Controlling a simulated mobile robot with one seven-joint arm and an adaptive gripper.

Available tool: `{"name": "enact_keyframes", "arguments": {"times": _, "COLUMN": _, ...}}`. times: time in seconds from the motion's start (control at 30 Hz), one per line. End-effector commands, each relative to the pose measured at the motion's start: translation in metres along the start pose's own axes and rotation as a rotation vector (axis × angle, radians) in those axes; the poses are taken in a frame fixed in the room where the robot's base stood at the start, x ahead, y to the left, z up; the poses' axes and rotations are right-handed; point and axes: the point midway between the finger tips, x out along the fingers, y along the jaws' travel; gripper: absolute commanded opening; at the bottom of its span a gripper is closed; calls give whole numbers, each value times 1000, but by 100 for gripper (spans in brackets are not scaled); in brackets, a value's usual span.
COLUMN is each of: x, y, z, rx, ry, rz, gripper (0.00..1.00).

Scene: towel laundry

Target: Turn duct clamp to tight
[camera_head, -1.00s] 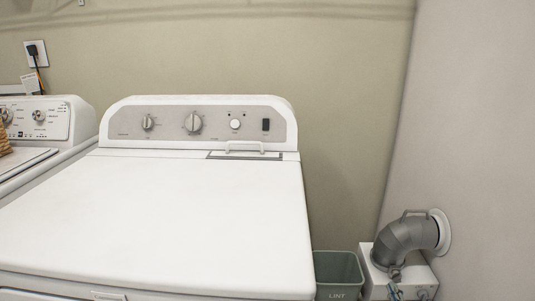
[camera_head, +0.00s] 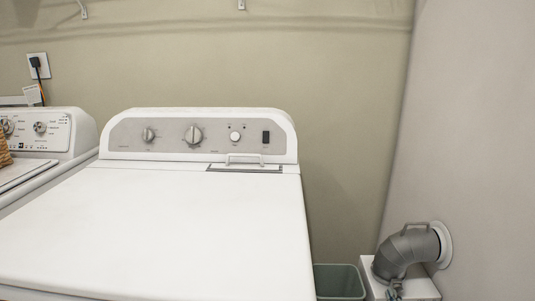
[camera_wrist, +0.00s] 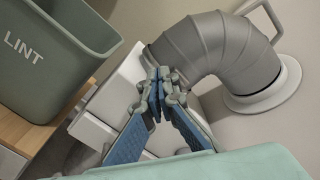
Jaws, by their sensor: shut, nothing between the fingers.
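The grey ribbed duct elbow (camera_head: 405,250) curves from the right wall down to a white box (camera_head: 425,287) at the lower right. It fills the upper right of the wrist view (camera_wrist: 215,50). My gripper (camera_wrist: 160,78) is shut and empty, its tips together in front of the duct's lower end. The tips cover the place where the duct meets the white box, so the clamp and its setting cannot be made out. In the head view, a small part of my gripper (camera_head: 393,291) shows at the bottom edge, just below the duct's lower end.
A grey-green LINT bin (camera_wrist: 55,50) stands left of the box, between it and the white dryer (camera_head: 200,230). A washer (camera_head: 45,140) stands at the far left.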

Motion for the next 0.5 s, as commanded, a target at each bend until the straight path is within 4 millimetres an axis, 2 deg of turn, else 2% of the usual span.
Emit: {"name": "enact_keyframes", "arguments": {"times": 0.5, "x": 0, "y": -3, "z": -6, "rx": -1, "ry": 0, "rz": 0, "gripper": 0}}
